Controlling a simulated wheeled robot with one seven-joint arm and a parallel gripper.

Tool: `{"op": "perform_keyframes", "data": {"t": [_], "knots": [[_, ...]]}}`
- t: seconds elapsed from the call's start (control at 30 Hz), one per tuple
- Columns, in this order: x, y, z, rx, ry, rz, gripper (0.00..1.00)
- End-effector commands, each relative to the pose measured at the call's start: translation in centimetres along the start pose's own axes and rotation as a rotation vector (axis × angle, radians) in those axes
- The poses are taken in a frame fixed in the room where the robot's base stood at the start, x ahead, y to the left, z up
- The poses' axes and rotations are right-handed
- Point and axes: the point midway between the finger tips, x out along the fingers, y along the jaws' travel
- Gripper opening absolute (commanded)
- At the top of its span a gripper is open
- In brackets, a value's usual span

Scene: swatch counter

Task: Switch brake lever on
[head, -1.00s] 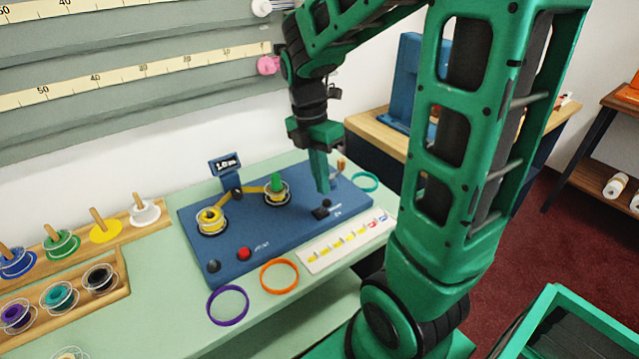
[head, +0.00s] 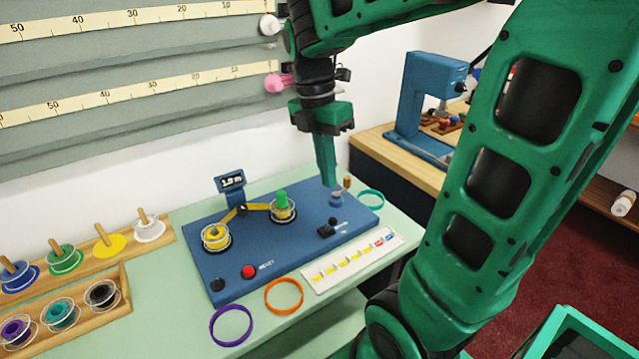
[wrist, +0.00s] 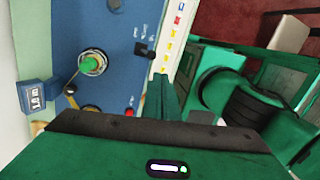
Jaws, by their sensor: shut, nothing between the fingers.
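The small black brake lever (head: 326,230) sits on the right part of the blue panel (head: 275,245), beside small white lettering. It also shows in the wrist view (wrist: 142,49), just beyond my fingers. Its on or off setting is too small to tell. My gripper (head: 328,184) points down with its green fingers shut and empty. In the head view the fingertips appear above and behind the lever, apart from it. The shut fingers (wrist: 161,80) also show in the wrist view.
The panel carries a yellow spool (head: 215,237), a green-topped spool (head: 282,208), a small display (head: 231,182) and a red button (head: 249,272). Orange (head: 284,296), purple (head: 231,326) and teal (head: 370,199) rings lie around it. A swatch strip (head: 353,259) lies in front.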

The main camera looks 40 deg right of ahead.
Motion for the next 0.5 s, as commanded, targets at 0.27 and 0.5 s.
{"op": "perform_keyframes", "data": {"t": [0.27, 0.5], "knots": [[-2.8, -2.4, -0.4, -0.001, -0.001, 0.002, 0.0], [-3.2, -2.8, -0.6, -0.003, -0.001, 0.001, 0.0]]}}
